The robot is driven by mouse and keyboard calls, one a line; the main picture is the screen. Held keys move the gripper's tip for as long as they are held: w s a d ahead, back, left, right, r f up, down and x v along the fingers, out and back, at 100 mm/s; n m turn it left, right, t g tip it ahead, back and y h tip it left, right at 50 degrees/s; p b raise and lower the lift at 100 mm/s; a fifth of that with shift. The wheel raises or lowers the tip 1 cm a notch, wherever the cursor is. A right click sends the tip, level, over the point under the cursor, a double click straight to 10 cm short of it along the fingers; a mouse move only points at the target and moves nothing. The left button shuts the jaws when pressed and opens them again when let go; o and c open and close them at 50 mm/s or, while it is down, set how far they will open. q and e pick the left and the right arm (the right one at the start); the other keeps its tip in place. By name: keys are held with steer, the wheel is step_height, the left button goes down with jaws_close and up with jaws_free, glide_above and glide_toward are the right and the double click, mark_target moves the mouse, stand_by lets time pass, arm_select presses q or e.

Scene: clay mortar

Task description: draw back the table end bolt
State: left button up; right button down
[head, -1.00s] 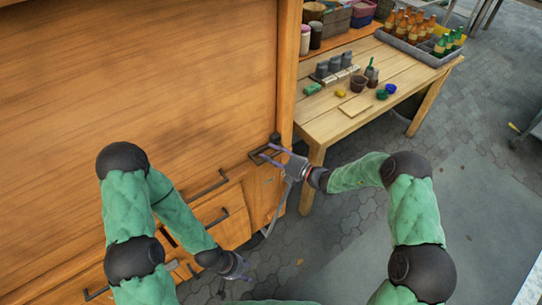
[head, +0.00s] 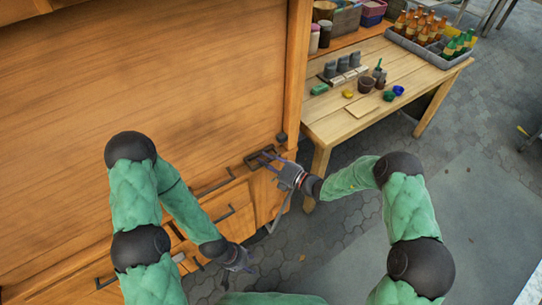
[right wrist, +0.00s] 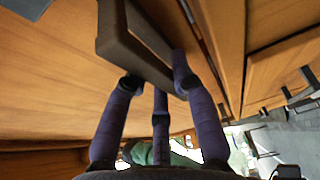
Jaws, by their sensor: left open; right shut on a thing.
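The bolt (head: 254,160) is a dark rectangular loop handle on the wooden cabinet front, near its right edge. A small dark block (head: 281,138) sits up and to the right of it, with bare wood between. My right gripper (head: 269,158) is shut on the bolt. In the right wrist view the purple fingers close around the dark bolt handle (right wrist: 118,47), one on each side, and partly hide it. My left gripper (head: 246,266) is open and empty, low in front of the cabinet and apart from it.
The wooden cabinet (head: 150,85) fills the left, with drawers and dark pull handles (head: 212,183) below the bolt. A wooden table (head: 350,125) with cups, small blocks and a bottle crate (head: 430,52) stands to the right. Paved floor (head: 330,235) is clear between my arms.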

steer(key=shift+s+a, duration=0.15)
steer(key=shift+a, duration=0.05)
steer(key=c, duration=1)
jaws_free()
steer(key=shift+a, duration=0.1)
steer(key=v, duration=1.2)
